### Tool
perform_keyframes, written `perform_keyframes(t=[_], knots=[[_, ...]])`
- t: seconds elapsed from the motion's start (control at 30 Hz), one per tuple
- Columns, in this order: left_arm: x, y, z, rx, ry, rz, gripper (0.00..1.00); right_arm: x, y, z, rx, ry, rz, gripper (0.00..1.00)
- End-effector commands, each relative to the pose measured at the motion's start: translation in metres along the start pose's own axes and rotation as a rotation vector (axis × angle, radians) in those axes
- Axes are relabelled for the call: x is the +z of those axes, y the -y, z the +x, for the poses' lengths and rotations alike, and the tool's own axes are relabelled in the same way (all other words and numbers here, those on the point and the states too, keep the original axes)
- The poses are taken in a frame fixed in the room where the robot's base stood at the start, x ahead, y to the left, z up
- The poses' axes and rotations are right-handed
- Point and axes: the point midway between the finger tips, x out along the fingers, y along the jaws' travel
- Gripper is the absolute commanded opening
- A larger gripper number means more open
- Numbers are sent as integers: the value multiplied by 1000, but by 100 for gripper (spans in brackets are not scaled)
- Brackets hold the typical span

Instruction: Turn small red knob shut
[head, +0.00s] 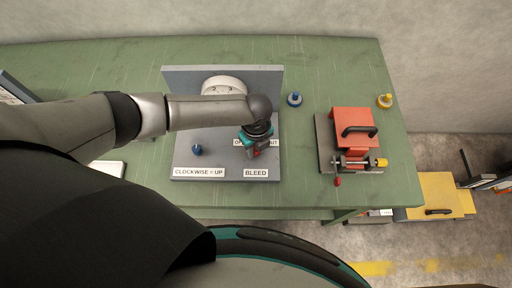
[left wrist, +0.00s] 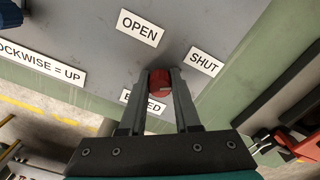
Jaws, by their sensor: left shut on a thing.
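The small red knob (left wrist: 160,82) shows in the left wrist view between the two fingers of my left gripper (left wrist: 161,88). The fingers are shut on it. In the head view my left gripper (head: 256,150) reaches down over the right side of the grey panel, and the knob is mostly hidden under it. An OPEN label (left wrist: 139,27) and a SHUT label (left wrist: 205,61) lie on the panel beyond the knob. A BLEED label (head: 256,174) lies at the panel's near edge. My right gripper does not show.
The grey panel (head: 220,150) also carries a blue knob (head: 197,149) and a white round part (head: 223,86) at its upright back. A red box with a black handle (head: 357,122) stands to the right on the green table (head: 310,55). Blue (head: 295,99) and yellow (head: 384,101) items lie nearby.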

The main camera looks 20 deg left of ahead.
Motion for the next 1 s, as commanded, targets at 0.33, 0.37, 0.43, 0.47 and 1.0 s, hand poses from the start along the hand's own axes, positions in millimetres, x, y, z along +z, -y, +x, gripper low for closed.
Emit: perform_keyframes(t=[0.33,0.37,0.43,0.47,1.0], knots=[[-2,1,-1,-3,-5,52,0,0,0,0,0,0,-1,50],[-2,1,-1,-3,-5,53,0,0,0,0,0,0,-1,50],[-2,1,-1,-3,-5,54,0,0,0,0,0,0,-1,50],[-2,1,-1,-3,-5,54,0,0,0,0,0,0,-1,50],[-1,0,0,-1,-2,51,61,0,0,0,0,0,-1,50]])
